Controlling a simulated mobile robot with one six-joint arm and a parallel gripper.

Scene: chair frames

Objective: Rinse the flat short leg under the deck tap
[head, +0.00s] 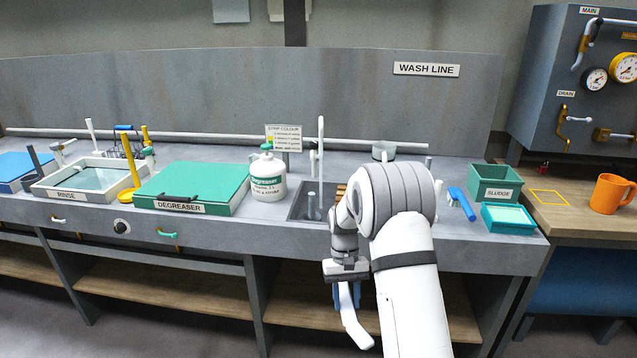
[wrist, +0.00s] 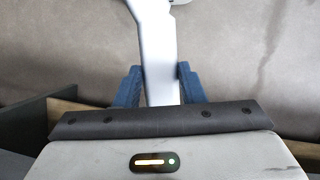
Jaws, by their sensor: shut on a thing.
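My gripper (head: 347,296) hangs in front of the wash line's front edge, below the counter top. Its blue fingers are shut on a pale grey-white leg (head: 353,328), bent along its length, which points down. In the wrist view the leg (wrist: 158,62) stands between the two blue fingers of my gripper (wrist: 160,82); its far end leaves the top of the picture. The deck tap (head: 320,140) is a tall white spout behind the sink (head: 298,205). My arm hides the right part of the sink.
Left of the sink stand a white degreaser jug (head: 267,178), the green-lidded degreaser tank (head: 190,187) and the rinse tank (head: 48,183). Right are a blue-handled brush (head: 461,202) and green sludge bins (head: 495,181). An orange mug (head: 608,194) stands on the side bench.

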